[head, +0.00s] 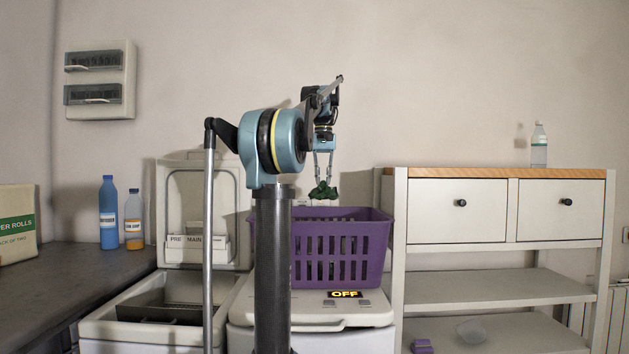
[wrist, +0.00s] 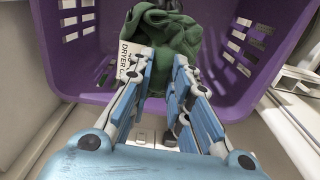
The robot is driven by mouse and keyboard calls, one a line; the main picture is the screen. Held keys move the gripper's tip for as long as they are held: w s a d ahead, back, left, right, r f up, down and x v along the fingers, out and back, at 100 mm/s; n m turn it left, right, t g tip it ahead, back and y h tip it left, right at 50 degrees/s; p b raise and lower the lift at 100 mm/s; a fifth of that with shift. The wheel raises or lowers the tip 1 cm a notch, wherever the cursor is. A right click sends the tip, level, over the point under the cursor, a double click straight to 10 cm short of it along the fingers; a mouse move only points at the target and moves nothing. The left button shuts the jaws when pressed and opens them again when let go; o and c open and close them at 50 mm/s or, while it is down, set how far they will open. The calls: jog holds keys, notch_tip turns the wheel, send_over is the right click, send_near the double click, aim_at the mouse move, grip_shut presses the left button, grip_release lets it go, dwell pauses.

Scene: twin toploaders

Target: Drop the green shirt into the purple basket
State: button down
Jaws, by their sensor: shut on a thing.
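The green shirt (head: 323,191) hangs crumpled from my gripper (head: 322,177), just above the purple basket (head: 375,240) in the head view. In the wrist view my gripper (wrist: 163,75) is shut on the green shirt (wrist: 165,32), with the basket's purple rim (wrist: 75,98) around and beyond it.
An open top-loading washer (head: 160,300) stands left of the basket. A white shelf unit with drawers (head: 455,212) stands close on the right. A blue bottle (head: 108,215) and an orange bottle (head: 134,222) stand on the dark counter (head: 75,275).

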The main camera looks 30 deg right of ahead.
aim_at(323, 193)
jog(key=shift+d+f, duration=0.15)
jog(key=shift+f, duration=0.35)
jog(key=shift+w+f, duration=0.1)
jog(key=shift+f, duration=2.4)
jog(key=c, duration=1.4)
grip_release()
notch_tip(323, 193, up, 12)
